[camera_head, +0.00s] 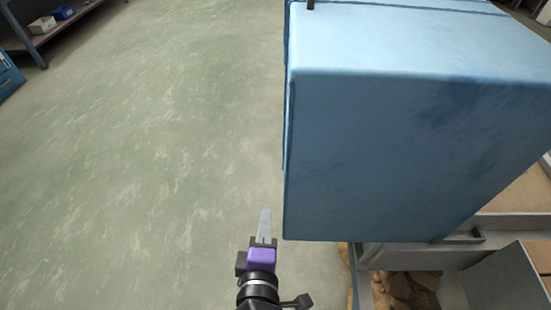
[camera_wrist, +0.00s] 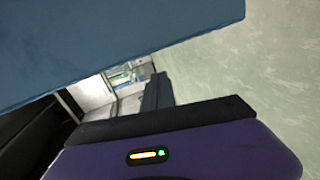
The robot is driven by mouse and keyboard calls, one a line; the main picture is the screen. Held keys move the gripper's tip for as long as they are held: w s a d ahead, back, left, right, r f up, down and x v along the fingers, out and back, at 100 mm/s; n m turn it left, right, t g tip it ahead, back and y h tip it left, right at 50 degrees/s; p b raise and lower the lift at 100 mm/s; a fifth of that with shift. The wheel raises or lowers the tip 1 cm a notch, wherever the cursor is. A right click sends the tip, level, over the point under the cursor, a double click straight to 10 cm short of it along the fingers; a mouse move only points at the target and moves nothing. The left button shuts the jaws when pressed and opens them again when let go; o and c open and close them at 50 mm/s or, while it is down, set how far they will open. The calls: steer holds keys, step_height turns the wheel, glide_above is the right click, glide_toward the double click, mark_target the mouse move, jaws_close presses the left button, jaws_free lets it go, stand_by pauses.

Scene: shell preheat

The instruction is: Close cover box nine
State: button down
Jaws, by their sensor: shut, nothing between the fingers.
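A large blue box-shaped body (camera_head: 400,150) fills the upper right of the head view. I see no number on it, so I cannot tell whether it is cover box nine or its cover. Its blue surface (camera_wrist: 100,45) also crosses the top of the wrist view. My gripper (camera_head: 265,213) is shut and empty, just left of the blue body's lower left corner in the head view. A dark finger (camera_wrist: 157,92) shows in the wrist view beyond my purple gripper housing. I cannot tell whether the finger touches the blue body.
Below the blue body is a grey frame with a dark handle (camera_head: 462,238). An open grey compartment holds brown lumps (camera_head: 405,290). A shelf (camera_head: 65,22) with small bins stands at the far upper left. The green floor (camera_head: 140,160) on the left is clear.

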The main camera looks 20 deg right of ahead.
steer(key=w+a+r+m+t+h, duration=0.15)
steer(key=a+r+h, duration=0.35)
steer(key=r, duration=0.6)
steer(key=w+d, duration=0.6)
steer(key=d, duration=0.3)
steer(key=shift+w+d+r, duration=0.2)
steer(key=shift+w+r, duration=0.05)
steer(key=shift+w, duration=0.15)
steer(key=shift+m+g, duration=0.25)
